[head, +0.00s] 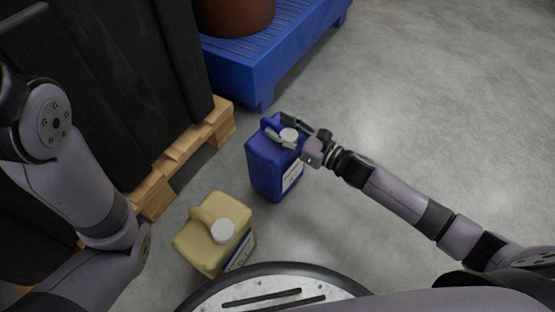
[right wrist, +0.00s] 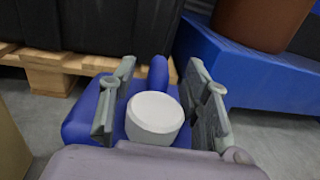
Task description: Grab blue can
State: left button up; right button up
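The blue can (head: 268,172) stands upright on the grey floor in the head view, with a white cap and a white label. In the right wrist view the white cap (right wrist: 155,116) and the blue top of the can (right wrist: 80,125) fill the lower middle. My right gripper (head: 277,127) is over the top of the can, and its fingers (right wrist: 160,100) are open, one on each side of the cap and handle. I cannot tell whether they touch the can. My left arm shows at the left of the head view, but its gripper is not in view.
A yellow can (head: 205,243) with a white cap stands left of and nearer than the blue can. A wooden pallet (head: 188,150) with black containers is at the left. A blue spill pallet (head: 262,62) bearing a brown drum (head: 232,14) is behind. The floor to the right is clear.

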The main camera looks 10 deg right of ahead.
grip_shut()
dwell(0.3)
dwell(0.5)
jog(key=shift+r, duration=0.35)
